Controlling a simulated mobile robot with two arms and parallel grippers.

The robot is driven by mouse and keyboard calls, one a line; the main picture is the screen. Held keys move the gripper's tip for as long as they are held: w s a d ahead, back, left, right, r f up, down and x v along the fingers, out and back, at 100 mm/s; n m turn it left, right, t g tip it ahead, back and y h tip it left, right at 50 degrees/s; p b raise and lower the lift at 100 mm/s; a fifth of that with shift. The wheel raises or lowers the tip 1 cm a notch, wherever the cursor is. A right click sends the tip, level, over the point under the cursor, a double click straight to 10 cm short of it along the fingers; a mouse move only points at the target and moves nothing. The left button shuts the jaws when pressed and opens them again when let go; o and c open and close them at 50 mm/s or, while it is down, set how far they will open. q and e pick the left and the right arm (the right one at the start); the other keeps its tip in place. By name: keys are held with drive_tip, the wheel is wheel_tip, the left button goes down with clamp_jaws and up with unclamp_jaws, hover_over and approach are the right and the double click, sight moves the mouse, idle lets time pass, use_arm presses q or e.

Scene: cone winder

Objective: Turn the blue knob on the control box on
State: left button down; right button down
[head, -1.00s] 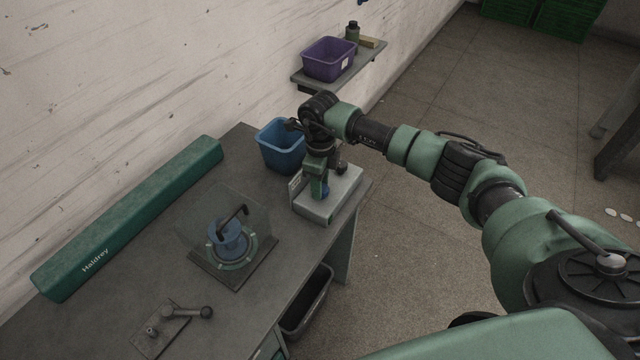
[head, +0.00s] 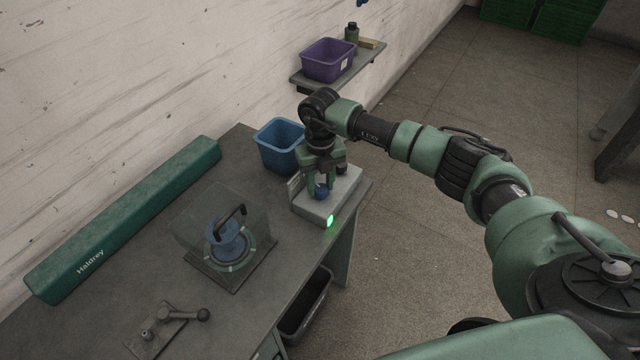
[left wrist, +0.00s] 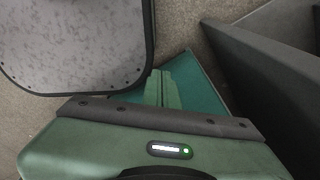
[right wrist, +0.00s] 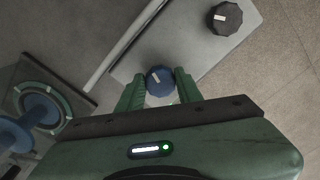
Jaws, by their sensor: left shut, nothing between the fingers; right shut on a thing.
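The control box (head: 346,193) is a pale grey box at the far right corner of the workbench. Its blue knob (head: 321,192) has a white pointer mark, clear in the right wrist view (right wrist: 159,80). My right gripper (right wrist: 159,92) comes down from above, shut on the blue knob with one green finger on each side. A green lamp (head: 330,221) glows on the box's front edge. A black knob (right wrist: 225,18) with a white mark sits farther along the box. My left gripper (left wrist: 162,88) is shut and empty, away from the box.
A blue bin (head: 280,146) stands behind the box. A winder unit with a clear cover (head: 222,222) and a lever plate (head: 168,331) sit to the left. A long green case (head: 125,220) lies along the wall. A purple bin (head: 327,60) is on the shelf.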

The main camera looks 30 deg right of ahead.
sight(321, 187)
drive_tip(key=shift+w+d+r+m, duration=0.1)
drive_tip(key=shift+m, duration=1.8)
drive_tip(key=c, duration=0.9)
unclamp_jaws()
drive_tip(key=shift+c, duration=0.2)
wheel_tip(321, 187, up, 8)
drive_tip(key=shift+f+b, duration=0.1)
drive_tip(key=shift+b, duration=0.85)
drive_tip(key=shift+f, duration=0.15)
